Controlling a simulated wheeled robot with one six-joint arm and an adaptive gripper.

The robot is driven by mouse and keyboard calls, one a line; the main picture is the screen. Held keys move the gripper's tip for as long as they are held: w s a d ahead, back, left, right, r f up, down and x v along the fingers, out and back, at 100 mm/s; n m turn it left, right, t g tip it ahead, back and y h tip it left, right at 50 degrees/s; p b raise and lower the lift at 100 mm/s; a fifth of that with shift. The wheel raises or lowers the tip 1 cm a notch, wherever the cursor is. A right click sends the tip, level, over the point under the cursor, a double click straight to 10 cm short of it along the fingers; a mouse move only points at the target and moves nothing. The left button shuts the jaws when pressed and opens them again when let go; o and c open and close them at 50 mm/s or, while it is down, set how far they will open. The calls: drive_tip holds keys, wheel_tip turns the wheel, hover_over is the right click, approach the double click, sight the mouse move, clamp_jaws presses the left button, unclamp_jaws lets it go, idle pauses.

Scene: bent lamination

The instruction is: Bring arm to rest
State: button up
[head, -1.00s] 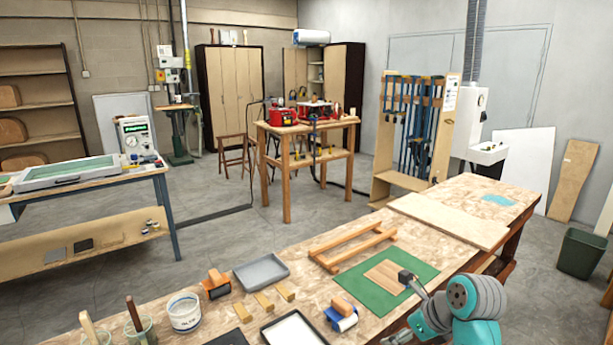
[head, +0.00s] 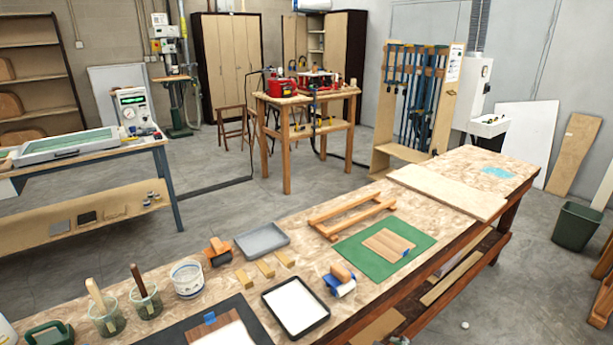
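The long workbench (head: 345,285) runs from the lower left to the right. A small blue spot shows at the stack's right side.
A wooden frame (head: 345,215), grey tray (head: 262,240), white-lined tray (head: 296,307), roller (head: 340,280), white tub (head: 187,278) and brush pots (head: 146,300) stand on the bench. A clamp rack (head: 417,105) and green bin (head: 577,226) stand beyond.

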drive_tip(key=s+f+n+t+h, duration=0.15)
drive_tip(key=s+f+n, duration=0.3)
drive_tip(key=s, duration=0.65)
drive_tip(key=s+f+n+t+h, duration=0.1)
drive_tip(key=s+f+n+t, duration=0.3)
drive_tip(key=s, duration=0.6)
drive_tip(key=s+r+n+t, duration=0.1)
drive_tip(key=s+r+n, duration=0.6)
drive_tip(key=s, duration=0.3)
drive_tip(key=s+r+n, duration=0.8)
drive_tip(key=s, duration=0.3)
drive_tip(key=shift+s+a+r+t, duration=0.15)
drive_tip(key=shift+a+t, duration=0.1)
drive_tip(key=shift+t, duration=0.1)
drive_tip(key=shift+h, duration=0.25)
